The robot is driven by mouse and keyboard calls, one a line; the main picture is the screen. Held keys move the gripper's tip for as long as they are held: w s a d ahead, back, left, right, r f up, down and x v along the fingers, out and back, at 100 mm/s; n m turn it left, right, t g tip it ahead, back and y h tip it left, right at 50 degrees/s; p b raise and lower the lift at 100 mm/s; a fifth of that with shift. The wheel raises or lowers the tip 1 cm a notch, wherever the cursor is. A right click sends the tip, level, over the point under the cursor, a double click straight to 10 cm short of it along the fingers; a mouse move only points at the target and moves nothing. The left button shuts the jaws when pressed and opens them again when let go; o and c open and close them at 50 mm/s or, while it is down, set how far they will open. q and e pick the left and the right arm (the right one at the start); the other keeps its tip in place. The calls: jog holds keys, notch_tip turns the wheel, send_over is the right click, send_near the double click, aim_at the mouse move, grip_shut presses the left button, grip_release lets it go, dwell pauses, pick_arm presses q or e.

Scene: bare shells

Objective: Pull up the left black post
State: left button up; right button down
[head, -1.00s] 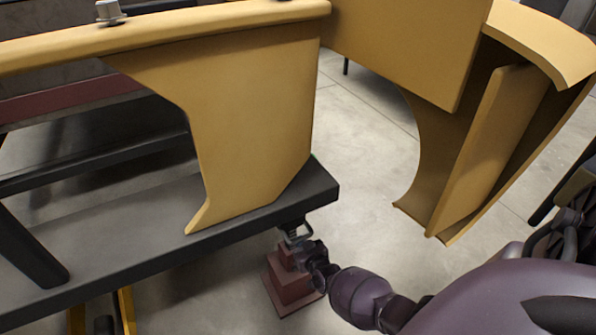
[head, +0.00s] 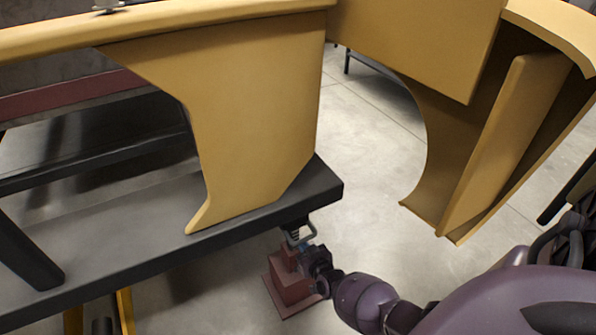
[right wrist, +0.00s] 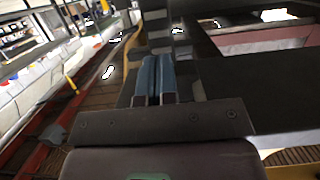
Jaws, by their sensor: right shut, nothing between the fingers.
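My right gripper (head: 305,248) is low in the middle of the head view, just below the end of the black frame (head: 130,235). Its blue fingers (right wrist: 154,78) are shut together in the right wrist view, with nothing seen between them. A small dark coiled part with a bent metal handle (head: 311,236) hangs under the frame's corner, right by the gripper; I cannot tell if they touch. A black post (head: 27,250) slants on the frame at the left edge. I cannot tell which part is the left black post. My left gripper is not in view.
A yellow shell panel (head: 260,120) stands on the frame, and a curved yellow shell (head: 510,150) hangs at right. A reddish-brown stepped block (head: 287,290) stands on the floor behind the gripper. Open concrete floor (head: 375,150) lies between the shells.

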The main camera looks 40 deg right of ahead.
jog(key=f+p+v, duration=0.2)
jog(key=v, duration=0.6)
jog(key=shift+s, duration=0.55)
jog(key=shift+a, duration=0.15)
dwell(0.3)
